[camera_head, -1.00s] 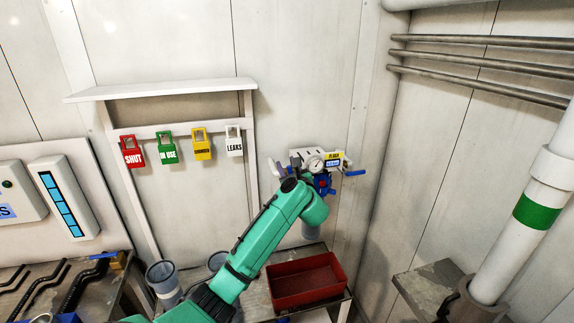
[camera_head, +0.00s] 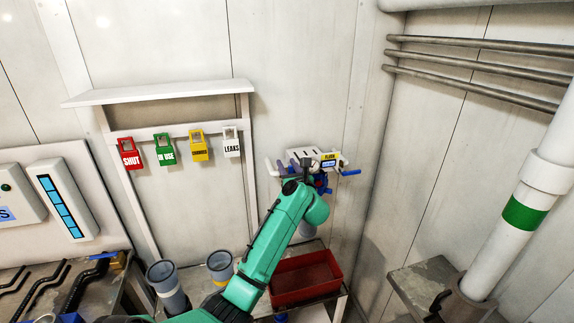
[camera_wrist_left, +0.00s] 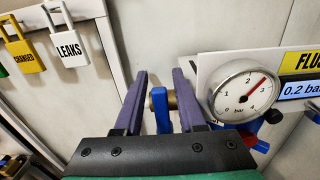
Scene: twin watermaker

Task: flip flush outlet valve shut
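The flush panel (camera_head: 301,155) is a white wall unit with a yellow label, a small display and blue handles. One blue handle (camera_head: 350,172) sticks out at its right end. In the left wrist view, a blue handle on a brass fitting (camera_wrist_left: 161,109) stands between the two purple fingers of my left gripper (camera_wrist_left: 159,90). The fingers are apart, with gaps visible beside the handle. The round gauge (camera_wrist_left: 240,97) is just right of the fingers. In the head view my left gripper (camera_head: 291,168) is in front of the panel, partly hidden by its wrist. My right gripper is not in view.
Red, green, yellow and white padlock tags (camera_head: 232,142) hang on a rack to the left. A red tray (camera_head: 305,280) and grey cups (camera_head: 166,282) stand below. A thick white pipe (camera_head: 512,225) is at the right. The wall above the panel is clear.

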